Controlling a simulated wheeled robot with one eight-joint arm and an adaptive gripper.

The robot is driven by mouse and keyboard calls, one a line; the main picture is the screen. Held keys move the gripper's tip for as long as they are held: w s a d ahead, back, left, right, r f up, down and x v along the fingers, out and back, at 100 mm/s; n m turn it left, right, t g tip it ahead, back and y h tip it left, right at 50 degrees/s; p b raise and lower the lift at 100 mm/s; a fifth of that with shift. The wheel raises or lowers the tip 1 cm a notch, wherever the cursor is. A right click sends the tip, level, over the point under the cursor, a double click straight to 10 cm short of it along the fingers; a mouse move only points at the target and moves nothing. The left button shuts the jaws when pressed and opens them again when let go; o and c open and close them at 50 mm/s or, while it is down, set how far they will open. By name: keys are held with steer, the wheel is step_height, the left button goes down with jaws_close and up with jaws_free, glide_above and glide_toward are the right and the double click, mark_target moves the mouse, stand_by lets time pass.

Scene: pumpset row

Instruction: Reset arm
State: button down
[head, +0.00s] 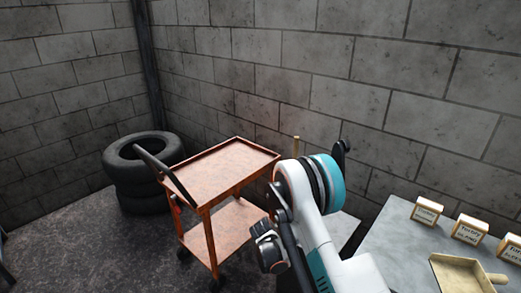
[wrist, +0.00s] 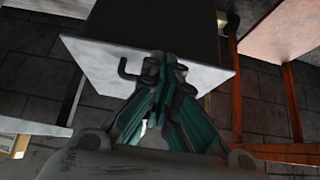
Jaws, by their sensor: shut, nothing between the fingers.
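My gripper (wrist: 160,62) shows in the wrist view with its teal and dark fingers together and nothing between them. Behind its tips is a pale flat surface (wrist: 90,65) with a dark block (wrist: 155,22) above it in the picture; I cannot tell the gap between them. A small dark hook shape shows beside the fingertips. In the head view my white and teal arm is folded at the lower middle, between the orange cart and the grey table; the fingertips are not clearly seen there.
An orange cart (head: 235,165) stands left of my arm, its frame also in the wrist view (wrist: 236,95). Stacked black tires (head: 143,190) stand behind it. A grey table (head: 388,230) at right carries small labelled boxes (head: 427,211) and a tan scoop-like tray (head: 462,262). Block walls close the back.

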steer(key=s+d+r+n+y, duration=0.1)
steer(key=s+r+n, duration=0.15)
steer(key=r, duration=0.85)
steer(key=s+d+r+n+y, duration=0.1)
steer(key=s+r, duration=0.3)
steer(key=r, duration=0.6)
steer(key=s+d+r+n+y, duration=0.1)
steer(key=s+r, duration=0.3)
steer(key=r, duration=0.7)
steer(key=s+r+n+t+y, duration=0.1)
steer(key=s+r, duration=0.3)
steer(key=s, duration=0.9)
steer(key=s+d+r+n+t+y, duration=0.1)
steer(key=s+r+n, duration=0.2)
steer(key=s, duration=1)
steer(key=shift+s+d+r+n, duration=0.25)
steer(key=shift+r+n, duration=0.1)
steer(key=shift+r, duration=0.5)
